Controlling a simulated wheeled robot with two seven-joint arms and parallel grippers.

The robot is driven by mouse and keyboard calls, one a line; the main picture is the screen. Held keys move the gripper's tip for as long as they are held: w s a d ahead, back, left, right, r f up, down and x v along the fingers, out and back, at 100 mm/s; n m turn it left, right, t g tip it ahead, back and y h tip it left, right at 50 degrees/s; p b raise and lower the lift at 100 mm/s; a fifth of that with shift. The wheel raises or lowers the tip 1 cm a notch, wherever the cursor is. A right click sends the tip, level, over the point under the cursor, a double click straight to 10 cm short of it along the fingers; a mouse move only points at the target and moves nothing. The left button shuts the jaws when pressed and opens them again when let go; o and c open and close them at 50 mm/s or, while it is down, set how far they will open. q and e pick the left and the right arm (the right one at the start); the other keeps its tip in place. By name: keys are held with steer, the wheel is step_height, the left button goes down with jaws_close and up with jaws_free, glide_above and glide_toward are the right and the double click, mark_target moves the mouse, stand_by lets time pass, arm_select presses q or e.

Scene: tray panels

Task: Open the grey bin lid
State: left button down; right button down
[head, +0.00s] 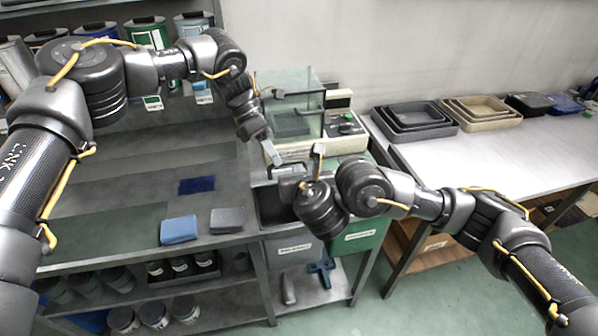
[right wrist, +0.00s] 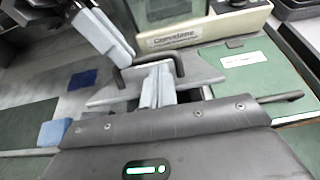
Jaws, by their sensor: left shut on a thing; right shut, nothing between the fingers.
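The grey bin (head: 293,250) stands under the bench end, its pale label facing out. Its grey lid (right wrist: 205,70) shows in the right wrist view with a dark bar handle (right wrist: 178,62). A dark gap shows below the lid, so it appears partly raised; how far I cannot tell. My left gripper (head: 273,157) comes down from behind and is shut on the handle; its fingers also show in the right wrist view (right wrist: 122,50). My right gripper (head: 288,174) is shut and empty, its fingertips at the lid's near side; whether they touch it I cannot tell.
A green bin (head: 360,238) with a green lid stands just right. A machine with a clear green box (head: 295,115) stands behind. Blue (head: 179,230) and grey (head: 227,220) blocks lie on the bench at left. Nested trays (head: 415,122) stand on the right table.

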arm_select(q)
steer(key=shift+w+a+f, duration=0.2)
steer(key=shift+a+f, duration=0.05)
steer(key=shift+f, duration=0.05)
arm_select(e)
steer(key=shift+w+a+r, duration=0.25)
steer(key=shift+w+r, duration=0.35)
steer(key=shift+w, duration=0.25)
arm_select(q)
steer(key=c, duration=1.9)
jaws_free()
steer(key=o, duration=0.4)
steer(key=shift+w+d, duration=0.1)
steer(key=shift+w, duration=0.05)
arm_select(e)
steer(key=shift+w+f, duration=0.15)
steer(key=shift+f, duration=0.05)
arm_select(q)
steer(key=shift+r, duration=0.1)
